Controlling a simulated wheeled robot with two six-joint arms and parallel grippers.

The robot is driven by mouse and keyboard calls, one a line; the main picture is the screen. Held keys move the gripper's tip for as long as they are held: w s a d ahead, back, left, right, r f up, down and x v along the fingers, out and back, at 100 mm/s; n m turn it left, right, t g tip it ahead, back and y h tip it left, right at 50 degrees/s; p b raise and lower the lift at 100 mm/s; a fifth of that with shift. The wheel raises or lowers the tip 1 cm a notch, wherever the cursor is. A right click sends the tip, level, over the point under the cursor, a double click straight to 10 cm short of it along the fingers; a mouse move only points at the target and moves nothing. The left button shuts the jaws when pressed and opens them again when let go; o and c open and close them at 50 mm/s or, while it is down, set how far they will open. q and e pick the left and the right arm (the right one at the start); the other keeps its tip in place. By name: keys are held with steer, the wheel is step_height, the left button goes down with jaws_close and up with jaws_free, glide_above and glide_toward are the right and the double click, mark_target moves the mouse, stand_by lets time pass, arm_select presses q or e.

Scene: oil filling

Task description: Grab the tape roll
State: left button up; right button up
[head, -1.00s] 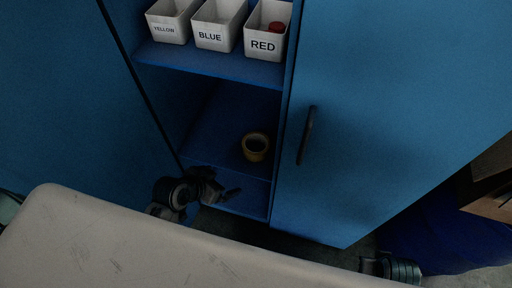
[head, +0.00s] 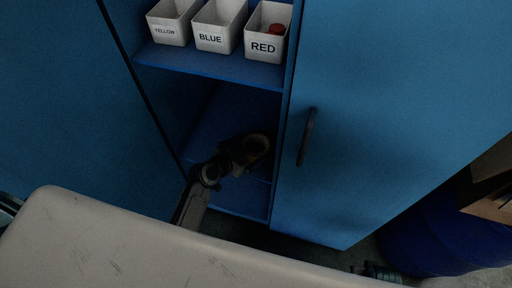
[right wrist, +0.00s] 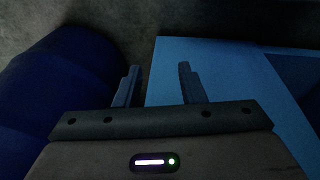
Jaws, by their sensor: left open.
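The upper cabinet shelf (head: 210,62) holds white bins marked YELLOW (head: 172,30), BLUE (head: 213,38) and RED (head: 264,46); a red item (head: 277,29) is in the RED bin. A blue door (head: 380,110) with a dark handle (head: 306,136) stands right of the opening. A blue barrel (head: 430,235) is at lower right.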

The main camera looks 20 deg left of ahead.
mark_target(263, 141)
arm_select(q)
steer(key=x, duration=0.4)
steer(key=shift+s+d+r, duration=0.1)
steer(key=c, duration=0.9)
arm_select(e)
steer(key=shift+f, duration=0.45)
steer(key=shift+s, duration=0.1)
